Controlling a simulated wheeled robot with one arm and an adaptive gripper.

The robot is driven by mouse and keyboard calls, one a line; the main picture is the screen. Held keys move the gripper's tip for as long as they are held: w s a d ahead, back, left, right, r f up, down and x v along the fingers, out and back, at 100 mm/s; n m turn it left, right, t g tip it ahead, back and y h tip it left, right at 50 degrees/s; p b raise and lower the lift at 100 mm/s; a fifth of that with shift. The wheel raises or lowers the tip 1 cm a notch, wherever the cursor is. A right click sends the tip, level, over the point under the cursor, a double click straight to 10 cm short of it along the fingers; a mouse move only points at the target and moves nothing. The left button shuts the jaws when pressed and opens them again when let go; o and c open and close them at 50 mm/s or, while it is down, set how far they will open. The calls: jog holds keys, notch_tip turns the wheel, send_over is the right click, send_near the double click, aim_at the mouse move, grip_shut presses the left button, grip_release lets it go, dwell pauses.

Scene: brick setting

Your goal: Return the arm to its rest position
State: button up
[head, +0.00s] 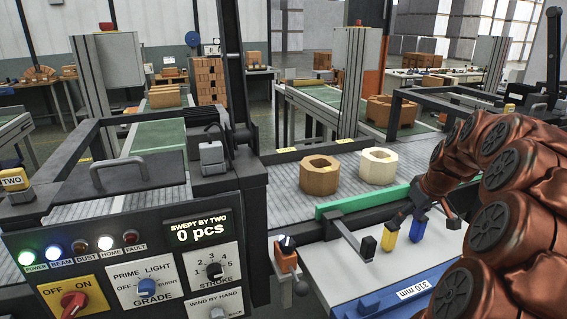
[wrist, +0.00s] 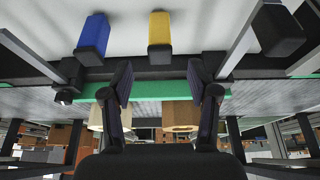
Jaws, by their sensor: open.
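My copper-coloured arm (head: 495,190) comes in from the right of the head view and reaches over the pale bench. My gripper (wrist: 159,76) is open, with nothing between its two dark fingers in the wrist view. In the head view the gripper (head: 428,208) is small and dark, close to the green rail and the yellow and blue handles. The wrist picture looks upside down. The exact gap between the gripper and the rail is hard to tell.
A yellow handle (head: 390,235) and a blue handle (head: 418,228) stand by the green rail (head: 350,204). A tan block (head: 319,180) and a cream block (head: 378,168) with holes sit on the grey conveyor (head: 285,190). A control panel (head: 130,270) reads "0 pcs" at front left.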

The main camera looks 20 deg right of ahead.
jog(key=shift+n+g+y, duration=0.4)
jog(key=shift+y, duration=0.1)
jog(key=a+r, duration=0.1)
jog(key=a, duration=0.3)
jog(key=a+p, duration=0.1)
jog(key=a, duration=0.3)
jog(key=a+r+p, duration=0.1)
jog(key=a, duration=0.3)
jog(key=shift+w+a+r, duration=0.15)
jog(key=shift+r, duration=0.15)
jog(key=s+a+r+g+p, duration=0.1)
jog(key=s+a, duration=0.1)
jog(key=a, duration=0.4)
jog(key=s+a+g+p, duration=0.1)
jog(key=s+a, duration=0.2)
jog(key=a, duration=0.3)
jog(key=s+a+g+p, duration=0.1)
jog(key=s+a+p, duration=0.1)
jog(key=s+a, duration=0.4)
jog(key=s+a+g+p, duration=0.1)
jog(key=s+a, duration=0.6)
jog(key=s, duration=0.8)
jog(key=shift+f+m+g+h+p, duration=0.3)
jog(key=shift+g+h+p, duration=0.1)
jog(key=shift+g, duration=0.3)
